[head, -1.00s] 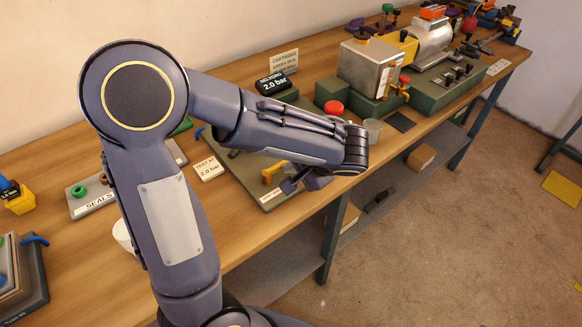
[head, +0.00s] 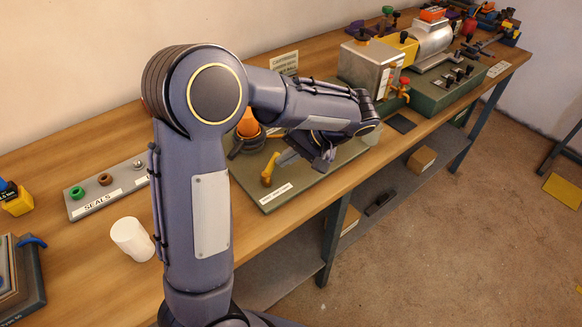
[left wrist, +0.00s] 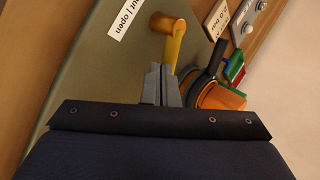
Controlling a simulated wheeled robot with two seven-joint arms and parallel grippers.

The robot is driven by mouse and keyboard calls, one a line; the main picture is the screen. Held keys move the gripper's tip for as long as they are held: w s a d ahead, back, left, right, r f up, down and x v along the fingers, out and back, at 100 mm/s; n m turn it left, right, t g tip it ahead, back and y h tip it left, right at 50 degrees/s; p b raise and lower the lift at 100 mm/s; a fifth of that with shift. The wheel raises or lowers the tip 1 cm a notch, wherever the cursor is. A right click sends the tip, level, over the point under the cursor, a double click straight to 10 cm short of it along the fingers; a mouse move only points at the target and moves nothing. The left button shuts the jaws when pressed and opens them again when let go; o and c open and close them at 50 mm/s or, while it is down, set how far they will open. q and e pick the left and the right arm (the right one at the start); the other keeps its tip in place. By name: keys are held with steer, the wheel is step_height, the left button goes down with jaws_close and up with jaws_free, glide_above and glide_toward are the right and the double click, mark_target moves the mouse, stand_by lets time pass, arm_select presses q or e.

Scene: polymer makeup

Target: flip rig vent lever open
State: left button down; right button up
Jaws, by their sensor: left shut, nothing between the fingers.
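The yellow vent lever (head: 269,170) stands on the grey-green rig plate (head: 300,188), near its front-left edge. In the left wrist view, the lever (left wrist: 172,38) has a round knob end and a straight arm running down towards my fingers. My left gripper (left wrist: 160,70) is shut and empty, its tips beside or touching the lever arm; I cannot tell which. In the head view, my left gripper (head: 290,157) is just right of the lever. A white label reading shut | open (left wrist: 127,17) lies near the knob. My right gripper is not in view.
An orange part with a dark ring (head: 248,124) stands behind the lever, partly hidden by my arm. A seals tray (head: 95,203) and a white cup (head: 131,239) are on the left. A metal box machine (head: 368,68) stands further right. The bench's front edge is close.

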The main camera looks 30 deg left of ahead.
mark_target(275, 156)
arm_select(q)
steer(key=n+g, duration=0.1)
steer(key=a+n+p, duration=0.1)
steer(key=n, duration=0.1)
steer(key=shift+w+a+r+g+h, duration=0.1)
steer(key=shift+w+a+g+h, duration=0.15)
steer(key=shift+g+h, duration=0.15)
steer(key=a+n+g+h+p, duration=0.1)
steer(key=n, duration=0.1)
steer(key=shift+a+n+g, duration=0.15)
steer(key=shift+n+g, duration=0.15)
steer(key=shift+a+p, duration=0.15)
steer(key=shift+p, duration=0.15)
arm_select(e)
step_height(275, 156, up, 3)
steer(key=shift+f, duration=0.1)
arm_select(q)
steer(key=shift+a, duration=0.15)
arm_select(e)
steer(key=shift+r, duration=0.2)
